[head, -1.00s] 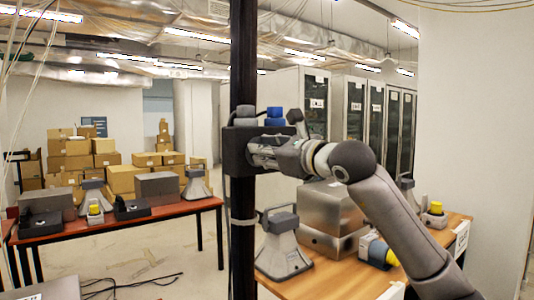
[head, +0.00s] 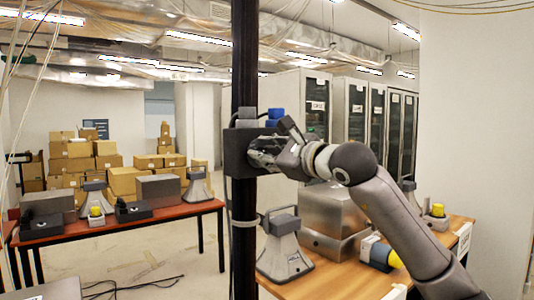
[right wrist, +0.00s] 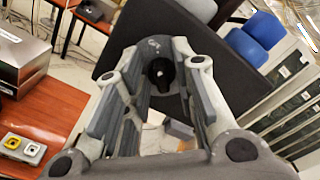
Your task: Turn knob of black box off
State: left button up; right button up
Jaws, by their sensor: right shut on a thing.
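The black box (head: 236,153) is mounted on the dark vertical pole in the middle of the head view. It fills the upper middle of the right wrist view as a dark panel (right wrist: 120,45). Its round black knob (right wrist: 161,72) shows between my fingers, with a small light mark on it. My right gripper (head: 262,152) reaches the box from the right. In the right wrist view its fingers (right wrist: 164,88) are on either side of the knob and closed on it. The knob is hidden in the head view. My left gripper is in neither view.
A blue knob-like part (head: 275,114) and a grey one (head: 246,112) sit atop the box. A wooden table (head: 335,287) with metal boxes (head: 328,208) and a grey phone-like device (head: 283,248) stands below my right arm. A red table (head: 160,214) stands at left.

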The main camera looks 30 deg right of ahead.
jog(key=o, duration=0.9)
jog(key=shift+s+d, duration=0.15)
jog(key=shift+s, duration=1.85)
jog(key=shift+s+d, duration=0.15)
jog(key=shift+s, duration=1.85)
jog(key=shift+s+d, duration=0.15)
jog(key=shift+s, duration=1.85)
jog(key=shift+w+f, duration=0.1)
